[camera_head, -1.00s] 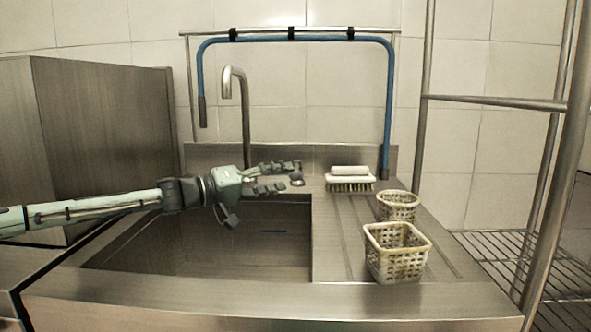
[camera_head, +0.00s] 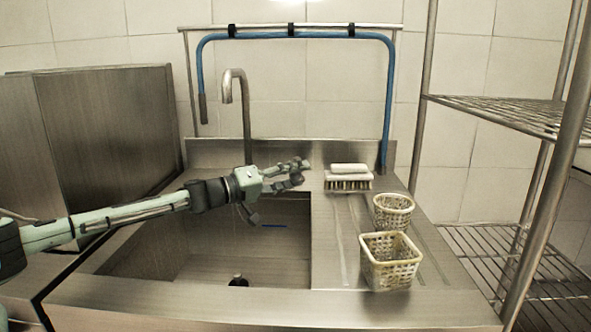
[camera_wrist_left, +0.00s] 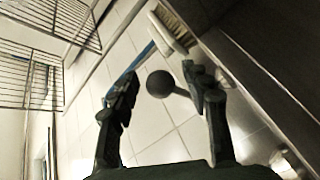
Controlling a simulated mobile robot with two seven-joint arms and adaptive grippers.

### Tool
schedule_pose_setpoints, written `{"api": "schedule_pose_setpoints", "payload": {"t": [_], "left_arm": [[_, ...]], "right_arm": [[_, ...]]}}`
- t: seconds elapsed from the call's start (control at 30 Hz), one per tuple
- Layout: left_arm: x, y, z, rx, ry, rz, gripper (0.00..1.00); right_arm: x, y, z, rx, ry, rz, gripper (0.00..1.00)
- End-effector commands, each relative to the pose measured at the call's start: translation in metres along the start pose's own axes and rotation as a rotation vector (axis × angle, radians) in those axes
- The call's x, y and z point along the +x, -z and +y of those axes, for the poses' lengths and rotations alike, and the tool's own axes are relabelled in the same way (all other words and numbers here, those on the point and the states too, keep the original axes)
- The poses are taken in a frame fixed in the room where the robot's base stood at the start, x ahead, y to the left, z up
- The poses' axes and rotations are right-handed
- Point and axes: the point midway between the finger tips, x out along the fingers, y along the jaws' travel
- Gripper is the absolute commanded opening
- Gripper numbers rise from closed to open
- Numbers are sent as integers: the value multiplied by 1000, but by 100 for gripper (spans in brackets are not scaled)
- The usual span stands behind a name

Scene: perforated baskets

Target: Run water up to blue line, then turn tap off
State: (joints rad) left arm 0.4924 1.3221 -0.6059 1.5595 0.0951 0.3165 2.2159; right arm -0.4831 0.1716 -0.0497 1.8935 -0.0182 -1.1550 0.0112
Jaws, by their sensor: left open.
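The steel tap (camera_head: 234,88) stands behind the sink basin (camera_head: 150,262), and no stream shows below its spout. A short blue line (camera_head: 274,226) marks the basin's back wall. The basin looks empty, with a dark drain (camera_head: 238,281) on its floor. A round dark knob (camera_wrist_left: 160,84) on a short stem shows in the left wrist view. My left gripper (camera_head: 300,172) is open at the sink's back edge, its fingers on either side of the knob with gaps visible. In the head view the fingers mostly hide the knob. My right gripper is out of view.
A scrub brush (camera_head: 348,183) lies on the drainboard, close right of my left gripper. Two perforated baskets, one round (camera_head: 393,221) and one square (camera_head: 391,281), stand in front of it. A blue hose (camera_head: 290,36) hangs on a rail behind. A wire rack (camera_head: 505,112) stands at right.

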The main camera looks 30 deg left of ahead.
Motion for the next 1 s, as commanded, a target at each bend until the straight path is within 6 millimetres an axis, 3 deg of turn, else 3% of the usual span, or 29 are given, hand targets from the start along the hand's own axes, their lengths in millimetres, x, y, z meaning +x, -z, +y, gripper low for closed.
{"api": "schedule_pose_setpoints", "payload": {"t": [0.37, 0.73, 1.0], "left_arm": [[3, -1, 0, -1, 0, -1, 46], [2, -1, 0, 0, 0, -1, 0], [2, -1, 0, 0, 1, 0, 0]], "right_arm": [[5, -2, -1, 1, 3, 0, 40], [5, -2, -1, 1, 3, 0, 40], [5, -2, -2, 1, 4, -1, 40]]}}
